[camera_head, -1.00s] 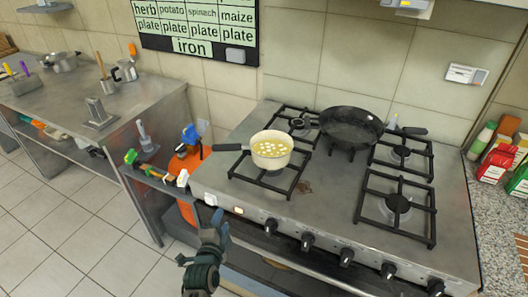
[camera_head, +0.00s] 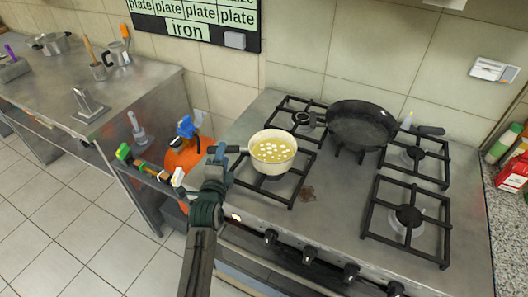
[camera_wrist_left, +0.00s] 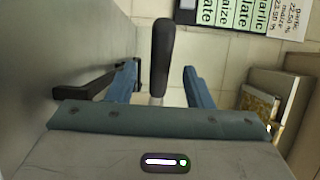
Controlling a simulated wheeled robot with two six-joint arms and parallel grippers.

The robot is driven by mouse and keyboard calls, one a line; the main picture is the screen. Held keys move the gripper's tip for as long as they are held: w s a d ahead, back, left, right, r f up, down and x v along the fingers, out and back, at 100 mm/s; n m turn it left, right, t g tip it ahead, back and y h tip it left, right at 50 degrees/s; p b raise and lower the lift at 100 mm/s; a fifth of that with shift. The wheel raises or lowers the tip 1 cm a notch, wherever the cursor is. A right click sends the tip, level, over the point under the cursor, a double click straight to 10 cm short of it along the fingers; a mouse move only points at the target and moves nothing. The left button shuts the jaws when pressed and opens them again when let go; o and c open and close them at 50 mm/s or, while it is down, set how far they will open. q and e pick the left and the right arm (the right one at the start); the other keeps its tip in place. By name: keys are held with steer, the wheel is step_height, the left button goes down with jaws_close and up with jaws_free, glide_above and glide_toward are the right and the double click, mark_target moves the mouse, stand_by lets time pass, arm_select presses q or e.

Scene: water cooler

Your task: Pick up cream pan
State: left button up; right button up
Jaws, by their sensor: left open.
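The cream pan (camera_head: 272,150) sits on the front left burner grate of the stove. It holds yellowish liquid with several white pieces, and its dark handle points left toward my gripper. My left gripper (camera_head: 219,158) is open at the stove's left edge, close to the handle. In the left wrist view, the black handle (camera_wrist_left: 162,60) shows in the gap between the two blue fingers, with space on both sides. The pan's body is not clearly visible there. I cannot tell how deep the handle lies between the fingers. My right gripper is not in view.
A black frying pan (camera_head: 360,124) stands at the back of the stove (camera_head: 330,222). Burner grates on the right are empty. A metal counter (camera_head: 60,95) is farther left.

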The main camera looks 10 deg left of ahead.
arm_select(q)
steer(key=w+p, duration=0.1)
steer(key=w, duration=0.3)
steer(key=shift+w+p, duration=0.2)
steer(key=shift+p, duration=0.15)
steer(key=shift+w, duration=0.35)
steer(key=shift+w+f, duration=0.1)
steer(key=shift+w, duration=0.05)
steer(key=c, duration=0.7)
jaws_close()
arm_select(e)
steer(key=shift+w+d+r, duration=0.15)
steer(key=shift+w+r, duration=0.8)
